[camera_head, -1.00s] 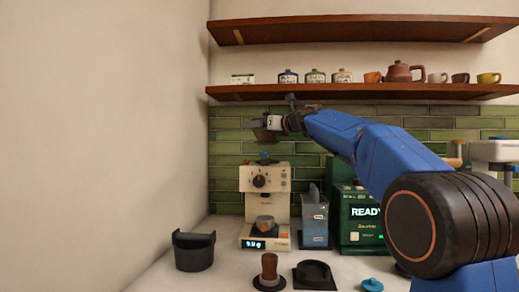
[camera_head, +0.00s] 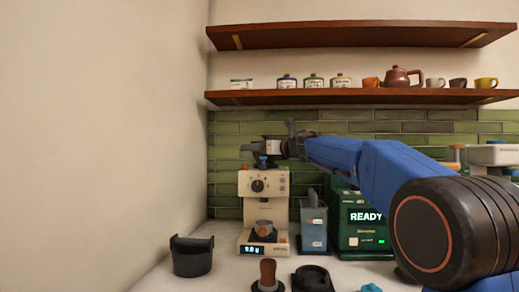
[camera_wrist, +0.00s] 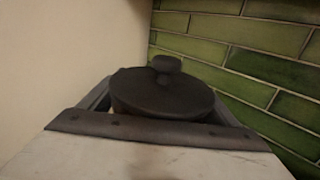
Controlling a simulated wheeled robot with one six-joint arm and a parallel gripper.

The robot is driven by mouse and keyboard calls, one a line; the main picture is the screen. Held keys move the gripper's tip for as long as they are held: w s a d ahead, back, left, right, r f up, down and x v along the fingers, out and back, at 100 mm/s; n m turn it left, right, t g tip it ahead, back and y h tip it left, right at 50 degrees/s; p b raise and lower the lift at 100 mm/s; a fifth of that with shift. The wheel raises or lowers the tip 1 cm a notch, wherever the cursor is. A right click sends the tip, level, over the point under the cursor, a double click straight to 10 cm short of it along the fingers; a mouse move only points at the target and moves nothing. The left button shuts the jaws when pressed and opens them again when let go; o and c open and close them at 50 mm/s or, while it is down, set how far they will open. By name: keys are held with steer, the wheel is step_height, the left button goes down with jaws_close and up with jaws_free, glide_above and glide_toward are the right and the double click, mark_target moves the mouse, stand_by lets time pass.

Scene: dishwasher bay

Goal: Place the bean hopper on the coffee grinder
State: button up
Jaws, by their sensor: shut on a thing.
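The bean hopper is a dark, round, lidded piece with a small knob. It fills the middle of the wrist view (camera_wrist: 163,92), with a gripper finger on each side. In the head view my gripper (camera_head: 272,147) is shut on it, directly over the top of the cream coffee grinder (camera_head: 250,185). The hopper looks roughly upright. Its lower edge is very close to the grinder's top, and I cannot tell whether they touch. The grinder has a dark dial, a lit display and a metal cup in its front.
A black bin (camera_head: 192,256) stands left of the grinder, near the wall. A clear container (camera_head: 314,225) and a green machine (camera_head: 350,232) reading READY stand right. A shelf (camera_head: 360,97) runs above.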

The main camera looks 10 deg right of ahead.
steer(key=o, duration=1.7)
steer(key=shift+c, duration=0.2)
steer(key=shift+s+r, duration=0.1)
steer(key=v, duration=1.1)
steer(key=shift+s+d, duration=0.2)
steer(key=shift+s, duration=0.1)
steer(key=shift+s, duration=0.1)
